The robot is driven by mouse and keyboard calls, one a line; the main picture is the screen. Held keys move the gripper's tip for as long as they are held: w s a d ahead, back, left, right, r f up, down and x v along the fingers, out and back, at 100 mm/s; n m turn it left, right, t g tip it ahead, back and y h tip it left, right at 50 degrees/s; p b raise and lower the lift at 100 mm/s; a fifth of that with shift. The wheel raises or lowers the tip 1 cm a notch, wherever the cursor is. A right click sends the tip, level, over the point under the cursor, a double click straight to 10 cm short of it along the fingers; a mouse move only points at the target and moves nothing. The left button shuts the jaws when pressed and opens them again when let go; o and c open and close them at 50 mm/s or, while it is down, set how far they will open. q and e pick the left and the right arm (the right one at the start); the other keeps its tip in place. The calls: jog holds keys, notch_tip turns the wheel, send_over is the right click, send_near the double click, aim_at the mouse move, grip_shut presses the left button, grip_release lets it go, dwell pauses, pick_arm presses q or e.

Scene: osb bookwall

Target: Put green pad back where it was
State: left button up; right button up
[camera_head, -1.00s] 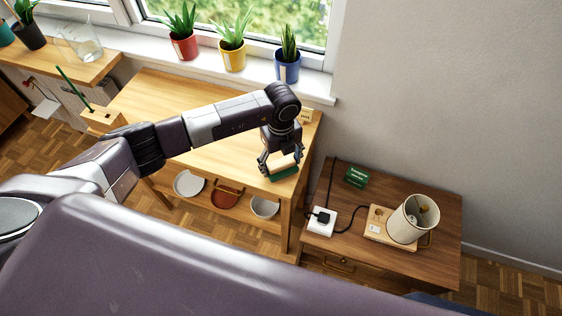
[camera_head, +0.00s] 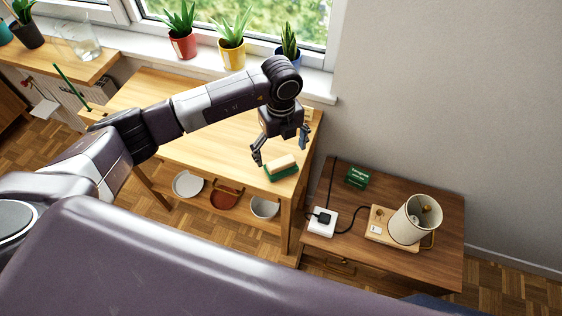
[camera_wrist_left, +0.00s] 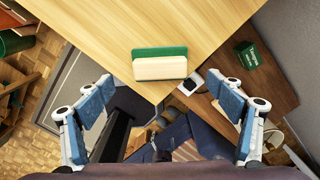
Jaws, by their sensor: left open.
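The green pad (camera_head: 283,173) has a pale tan block on top and lies near the front right corner of the wooden table (camera_head: 215,130). In the left wrist view the pad (camera_wrist_left: 160,52) lies flat on the tabletop near its edge. My left gripper (camera_head: 281,147) is open and empty just above the pad, its fingers spread to either side and apart from it. In the left wrist view the two blue-padded fingers (camera_wrist_left: 168,98) stand wide apart, with the pad ahead of them. My right gripper does not show.
A darker side table (camera_head: 405,265) stands to the right, bearing a lamp (camera_head: 413,220), a white charger (camera_head: 321,221) and a small green box (camera_head: 356,176). Potted plants line the windowsill (camera_head: 318,84). Bowls sit on the shelf below. The middle of the wooden table is clear.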

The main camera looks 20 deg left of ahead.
aim_at(281, 162)
pick_arm(q)
notch_tip(281, 162, up, 6)
jog(key=b, duration=0.1)
jog(key=shift+r, duration=0.2)
dwell(0.3)
